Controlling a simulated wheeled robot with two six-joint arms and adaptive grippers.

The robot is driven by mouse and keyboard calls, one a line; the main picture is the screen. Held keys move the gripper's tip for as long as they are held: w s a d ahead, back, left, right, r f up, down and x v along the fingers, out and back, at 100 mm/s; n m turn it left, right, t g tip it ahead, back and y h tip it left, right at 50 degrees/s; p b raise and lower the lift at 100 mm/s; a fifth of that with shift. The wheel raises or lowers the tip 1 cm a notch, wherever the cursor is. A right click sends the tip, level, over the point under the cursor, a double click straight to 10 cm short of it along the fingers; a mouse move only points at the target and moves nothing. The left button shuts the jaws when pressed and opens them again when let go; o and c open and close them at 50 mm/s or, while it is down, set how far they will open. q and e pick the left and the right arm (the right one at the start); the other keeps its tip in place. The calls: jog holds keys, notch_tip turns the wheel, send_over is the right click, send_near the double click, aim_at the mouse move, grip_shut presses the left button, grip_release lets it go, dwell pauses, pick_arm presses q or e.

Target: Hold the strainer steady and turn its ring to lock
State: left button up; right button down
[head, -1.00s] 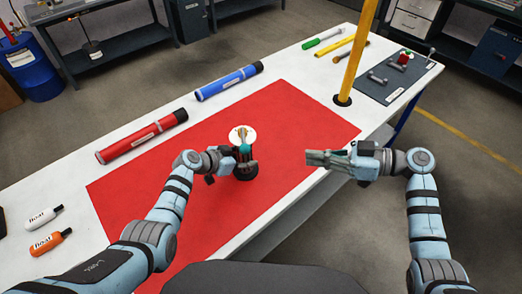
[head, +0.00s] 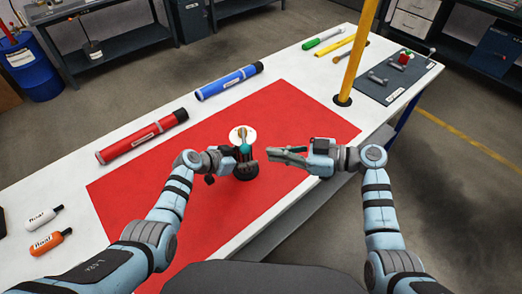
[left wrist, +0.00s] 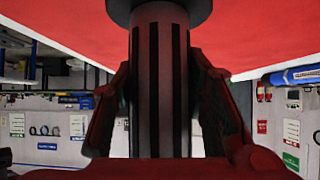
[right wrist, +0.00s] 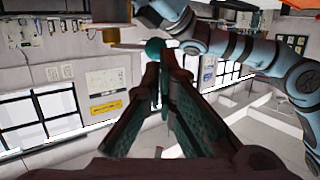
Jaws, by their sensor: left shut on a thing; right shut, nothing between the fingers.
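My left gripper (head: 243,161) is shut around the cylinder, one finger on each side in the left wrist view. My right gripper (head: 272,154) is shut and empty, just right of the strainer and apart from it. The teal knob (right wrist: 155,46) lies beyond its fingertips in the right wrist view.
A red tube (head: 143,136) and a blue tube (head: 229,81) lie along the table's far side. A yellow post (head: 357,55) rises at the right. Two small bottles (head: 50,242) lie at the left. The red mat (head: 150,195) is otherwise clear.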

aim_at(247, 152)
jog(key=shift+x, duration=2.2)
jog(key=shift+s+a+f, duration=0.1)
jog(key=shift+s+a, duration=0.15)
jog(key=shift+a, duration=0.15)
jog(key=shift+s+a, duration=0.2)
jog(key=shift+a, duration=0.5)
jog(key=shift+s+a, duration=0.2)
jog(key=shift+a, duration=0.45)
jog(key=shift+s+a, duration=0.2)
jog(key=shift+a, duration=0.5)
jog(key=s+d+r, duration=0.2)
jog(key=s+d, duration=0.5)
jog(key=d, duration=0.4)
jog(key=shift+s+d+r, duration=0.25)
jog(key=shift+s+r, duration=0.05)
jog(key=shift+r, duration=0.1)
